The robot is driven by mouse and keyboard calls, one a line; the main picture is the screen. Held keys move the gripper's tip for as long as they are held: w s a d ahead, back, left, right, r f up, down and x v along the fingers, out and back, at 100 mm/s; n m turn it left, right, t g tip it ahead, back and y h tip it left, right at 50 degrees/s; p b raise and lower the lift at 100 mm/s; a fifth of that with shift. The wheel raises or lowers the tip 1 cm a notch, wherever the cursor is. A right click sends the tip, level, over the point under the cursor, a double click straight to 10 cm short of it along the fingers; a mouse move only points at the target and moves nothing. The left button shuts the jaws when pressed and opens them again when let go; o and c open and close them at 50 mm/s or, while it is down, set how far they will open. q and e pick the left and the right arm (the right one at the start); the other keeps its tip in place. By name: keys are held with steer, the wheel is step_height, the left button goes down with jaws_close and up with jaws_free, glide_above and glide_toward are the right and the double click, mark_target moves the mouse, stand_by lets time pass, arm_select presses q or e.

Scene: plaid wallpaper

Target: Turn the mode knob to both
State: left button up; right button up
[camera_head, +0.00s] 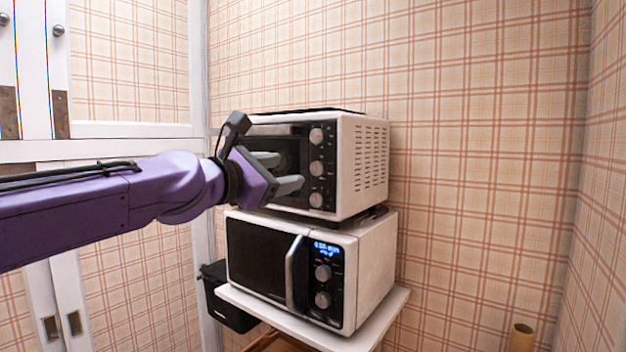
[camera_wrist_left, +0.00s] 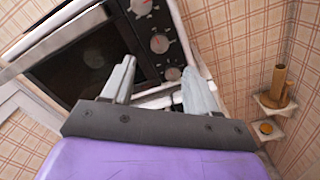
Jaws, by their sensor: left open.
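A white toaster oven (camera_head: 360,165) with a black front stands on top of a microwave. Its right-hand panel carries three round knobs in a column: top (camera_head: 316,135), middle (camera_head: 316,167) and bottom (camera_head: 316,200). The labels are too small to tell which is the mode knob or where it points. My left gripper (camera_head: 290,171) is open and empty in front of the oven, its fingers pointing toward the knob panel. In the left wrist view, the middle knob (camera_wrist_left: 159,43) and bottom knob (camera_wrist_left: 172,73) appear near and between the fingertips (camera_wrist_left: 159,66). No contact is visible. My right gripper is out of view.
The white microwave (camera_head: 370,265) below has a lit display, two knobs and a protruding handle (camera_head: 294,272). It stands on a white shelf (camera_head: 390,318). A black bin (camera_head: 228,305) is at lower left. The space right of the oven is free up to the wall.

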mark_target(316, 168)
arm_select(q)
steer(key=p+x, duration=0.3)
steer(key=x, duration=0.7)
steer(key=shift+w+d, duration=0.15)
steer(key=shift+w, duration=0.1)
steer(key=shift+f, duration=0.1)
steer(key=c, duration=1)
